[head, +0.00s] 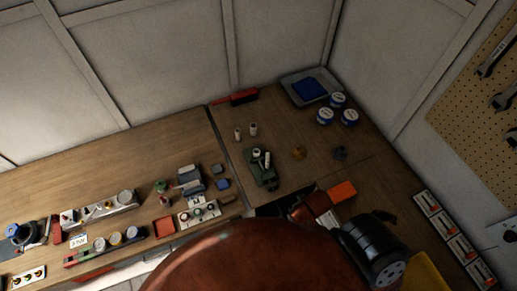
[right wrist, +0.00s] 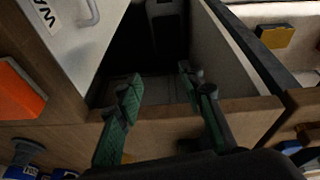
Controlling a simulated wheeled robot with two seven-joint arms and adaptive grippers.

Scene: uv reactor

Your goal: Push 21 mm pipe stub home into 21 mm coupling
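Two small pale cylinders, (head: 238,133) and (head: 253,129), stand upright at the back of the bench and look like pipe pieces. A green fixture (head: 263,178) stands in front of them with pale cylindrical pieces (head: 257,153) on it. I cannot tell which piece is the 21 mm stub or the 21 mm coupling. In the right wrist view my right gripper (right wrist: 160,78) is open, its green-padded fingers apart with nothing between them, above an open drawer. It is away from the pale cylinders. My left gripper is not in view.
The open drawer (right wrist: 235,115) is at the bench front. An orange block (head: 342,191) lies beside it. Blue-and-white tins (head: 325,116) and a grey tray (head: 288,84) stand at the back right. Small parts and boxes crowd the left bench; bench around the brown disc (head: 299,153) is fairly clear.

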